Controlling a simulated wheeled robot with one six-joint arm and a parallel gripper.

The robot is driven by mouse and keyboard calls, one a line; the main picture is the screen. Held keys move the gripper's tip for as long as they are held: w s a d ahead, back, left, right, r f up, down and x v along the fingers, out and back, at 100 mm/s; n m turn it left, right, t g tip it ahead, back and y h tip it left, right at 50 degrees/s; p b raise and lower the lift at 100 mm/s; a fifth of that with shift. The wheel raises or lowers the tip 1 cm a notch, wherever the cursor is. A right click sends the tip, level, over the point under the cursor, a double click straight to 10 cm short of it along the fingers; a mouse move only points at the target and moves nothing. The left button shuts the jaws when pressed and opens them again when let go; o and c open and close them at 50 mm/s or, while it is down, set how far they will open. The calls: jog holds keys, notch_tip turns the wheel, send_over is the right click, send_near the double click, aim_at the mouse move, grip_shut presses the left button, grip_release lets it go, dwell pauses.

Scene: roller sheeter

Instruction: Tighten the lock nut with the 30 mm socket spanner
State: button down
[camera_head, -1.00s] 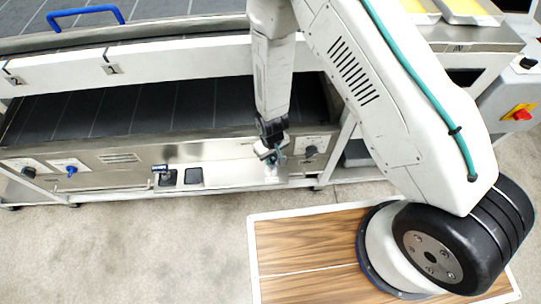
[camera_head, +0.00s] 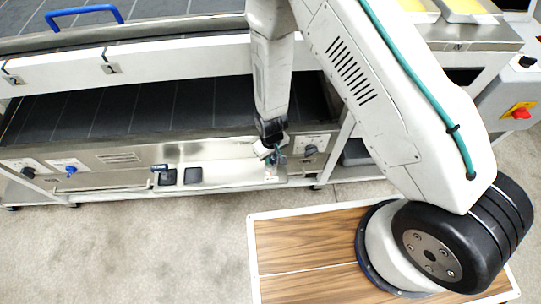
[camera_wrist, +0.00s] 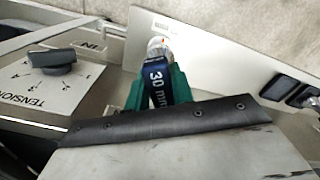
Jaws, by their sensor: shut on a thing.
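My gripper (camera_wrist: 158,92) has teal fingers, shut on the 30 mm socket spanner (camera_wrist: 157,82). The spanner's dark blue body reads "30 mm", and its pale metal end (camera_wrist: 159,48) points away from me, at the machine's lower ledge. In the head view my gripper (camera_head: 271,154) is low at the machine's front, just left of a dark knob. The lock nut cannot be made out; the spanner's end and my gripper cover that spot. I cannot tell whether the socket is seated on it.
The tension knob (camera_wrist: 53,61) on its labelled plate is close at the left in the wrist view. Dark square holders (camera_head: 193,176) sit on the ledge, with another blue-labelled tool (camera_head: 160,168) at the left one. A red switch (camera_head: 521,114) is far right.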

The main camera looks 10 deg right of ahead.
jog(key=shift+f, duration=1.2)
dwell(0.3)
